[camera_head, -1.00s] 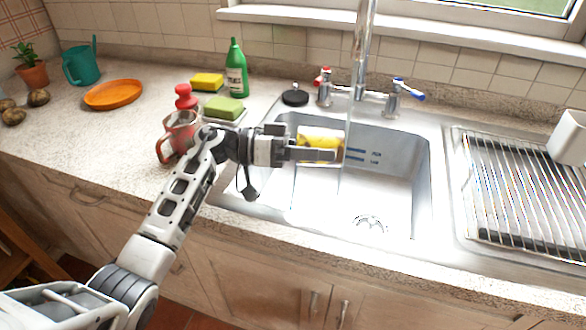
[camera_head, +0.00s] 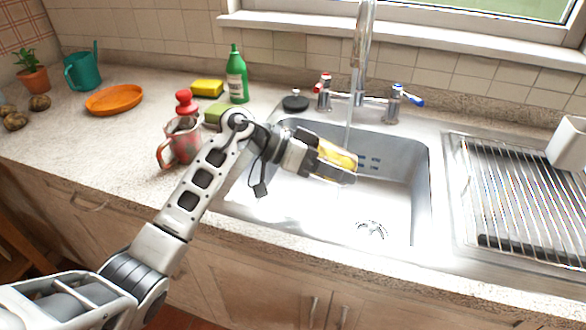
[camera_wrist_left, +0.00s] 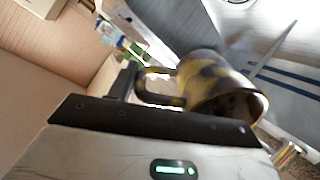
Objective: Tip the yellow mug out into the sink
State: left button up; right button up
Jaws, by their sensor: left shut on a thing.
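My left gripper (camera_head: 332,164) is over the left part of the sink (camera_head: 385,205) and is shut on the yellow mug (camera_head: 335,154). In the head view the fingers hide part of the mug. In the left wrist view the mug (camera_wrist_left: 205,82) shows dark patches and a dark handle beside the finger. It is tilted well over, its dark mouth toward the lower right of that view. I cannot see whether anything is still inside. My right gripper is not in view.
The tap (camera_head: 361,50) reaches over the sink, with what looks like a thin stream below it. A wire rack (camera_head: 515,195) lies on the right drainer.

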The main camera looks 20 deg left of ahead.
pick_arm(q)
jog(key=w+d+f+g+y+p, duration=0.1)
jog(key=d+f+g+y, duration=0.1)
jog(key=d+f+y, duration=0.5)
jog(key=f+y, duration=0.1)
jog(key=y, duration=0.5)
jog(key=shift+w+d+f+p, duration=0.15)
jog(key=shift+f+p, duration=0.1)
jog(key=shift+p, duration=0.15)
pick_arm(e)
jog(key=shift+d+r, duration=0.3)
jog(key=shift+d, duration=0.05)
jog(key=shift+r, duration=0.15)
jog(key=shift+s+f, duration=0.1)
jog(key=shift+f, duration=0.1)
